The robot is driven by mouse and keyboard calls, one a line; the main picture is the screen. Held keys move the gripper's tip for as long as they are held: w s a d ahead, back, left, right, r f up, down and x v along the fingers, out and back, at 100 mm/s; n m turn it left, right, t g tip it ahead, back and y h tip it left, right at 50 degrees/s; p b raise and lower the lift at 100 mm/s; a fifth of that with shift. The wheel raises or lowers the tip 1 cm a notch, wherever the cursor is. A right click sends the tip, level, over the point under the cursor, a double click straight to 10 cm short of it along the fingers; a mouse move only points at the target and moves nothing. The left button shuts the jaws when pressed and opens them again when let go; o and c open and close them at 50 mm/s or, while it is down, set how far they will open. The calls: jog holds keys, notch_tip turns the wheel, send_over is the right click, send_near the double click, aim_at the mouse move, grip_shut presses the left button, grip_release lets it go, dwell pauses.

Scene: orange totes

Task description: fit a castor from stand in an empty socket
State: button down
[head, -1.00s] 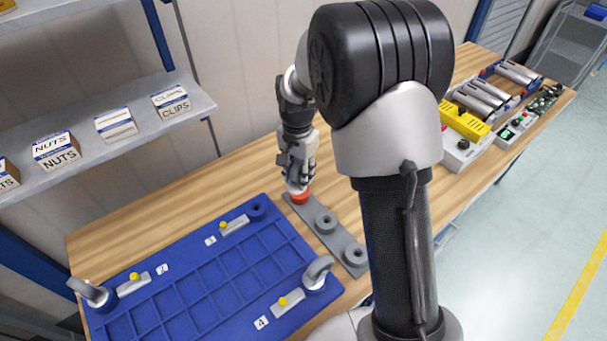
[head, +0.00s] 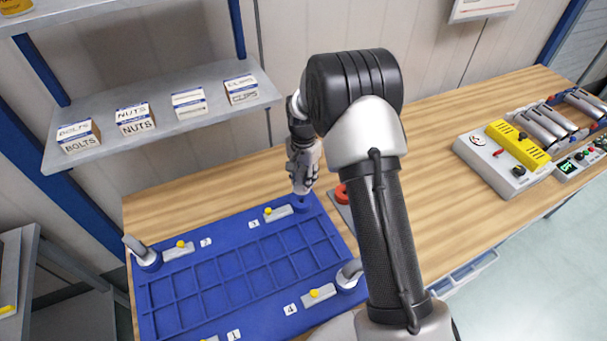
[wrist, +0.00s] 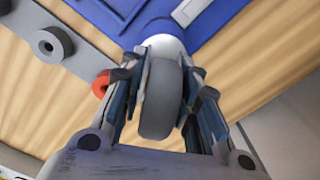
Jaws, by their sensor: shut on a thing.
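My gripper (head: 302,188) is shut on a castor, whose grey wheel (wrist: 160,100) shows between the fingers in the wrist view. The castor's pale collar points at the blue socket (wrist: 166,27) beside label 3, which is also in the head view (head: 303,204). The castor is at or just above this socket; I cannot tell whether its stem is inside. The blue base (head: 232,232) has castors standing at label 2 (head: 145,257) and label 4 (head: 350,273). The corner by label 1 is out of view. The grey stand (wrist: 52,44) has a red ring (wrist: 101,84).
Yellow-knobbed latches (head: 278,213) sit beside the sockets. A control box with a yellow part (head: 517,144) stands on the right of the wooden bench (head: 440,120). A shelf with small boxes (head: 135,119) is behind on the left. Bench between stand and control box is clear.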

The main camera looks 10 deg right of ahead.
jog(key=shift+w+f+b, duration=0.1)
jog(key=shift+f+b, duration=0.25)
jog(key=shift+f, duration=0.5)
jog(key=shift+f, duration=0.25)
